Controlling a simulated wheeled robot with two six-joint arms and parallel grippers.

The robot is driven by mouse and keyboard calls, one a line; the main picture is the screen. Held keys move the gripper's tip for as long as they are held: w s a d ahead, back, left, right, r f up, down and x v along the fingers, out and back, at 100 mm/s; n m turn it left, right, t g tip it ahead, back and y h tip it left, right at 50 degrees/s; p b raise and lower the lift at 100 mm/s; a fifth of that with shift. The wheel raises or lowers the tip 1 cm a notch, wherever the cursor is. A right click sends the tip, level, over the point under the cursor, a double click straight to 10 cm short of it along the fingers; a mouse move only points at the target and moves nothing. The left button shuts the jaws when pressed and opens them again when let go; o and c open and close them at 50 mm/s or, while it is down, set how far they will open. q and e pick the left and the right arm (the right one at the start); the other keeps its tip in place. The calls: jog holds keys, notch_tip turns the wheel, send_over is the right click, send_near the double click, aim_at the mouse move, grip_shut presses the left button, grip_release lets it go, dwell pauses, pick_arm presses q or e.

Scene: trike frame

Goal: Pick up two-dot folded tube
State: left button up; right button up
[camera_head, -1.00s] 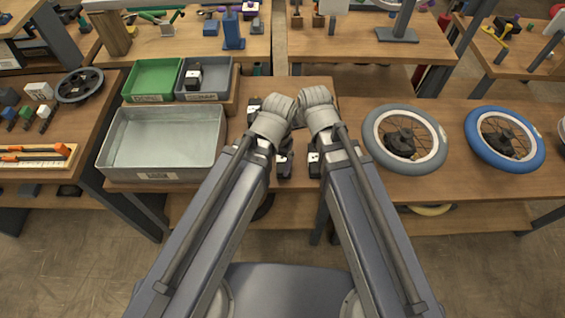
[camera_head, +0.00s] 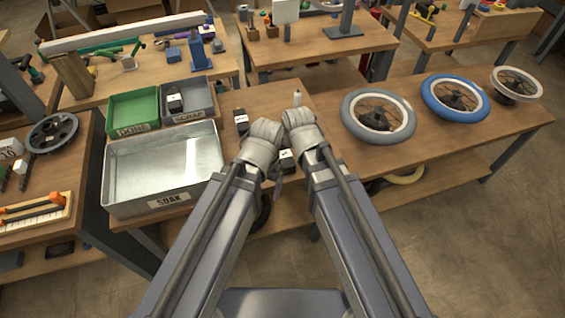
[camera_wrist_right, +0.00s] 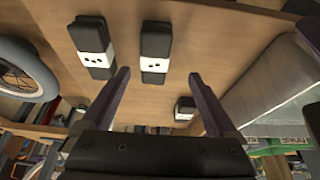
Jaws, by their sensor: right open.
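Folded tubes, black with white dotted labels, lie on the wooden table. In the right wrist view, one tube (camera_wrist_right: 155,50) lies between and beyond the fingers of my right gripper (camera_wrist_right: 158,78), and its label seems to carry two dots. Another tube (camera_wrist_right: 92,46) lies left of it, its label showing perhaps three dots. A third (camera_wrist_right: 185,108) is near the right finger, its dots unreadable. The right gripper is open and empty. In the head view, a tube (camera_head: 241,122) shows beside my left gripper (camera_head: 262,142), whose fingers are hidden; another (camera_head: 287,162) shows partly between the arms.
A grey SOAK tray (camera_head: 108,180), a green bin (camera_head: 133,112) and a grey SCRAP bin (camera_head: 207,104) holding a black-and-white piece stand left. A grey-tyred wheel (camera_head: 350,120) and a blue-tyred wheel (camera_head: 432,100) lie right. Bare tabletop lies between the grippers and the wheels.

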aim_at(285, 154)
jog(key=shift+b+x, duration=1.15)
jog(key=shift+x, duration=0.05)
jog(key=b+x, duration=0.1)
jog(key=x, duration=0.1)
jog(key=b+x, duration=0.1)
jog(key=b, duration=0.1)
jog(key=w+b+x, duration=0.1)
jog(key=x, duration=0.1)
jog(key=shift+w+d+f+b, duration=0.1)
jog(key=shift+d+b, duration=0.15)
jog(key=shift+b, duration=0.15)
jog(key=shift+f, duration=0.15)
jog(key=shift+c, duration=0.3)
grip_shut()
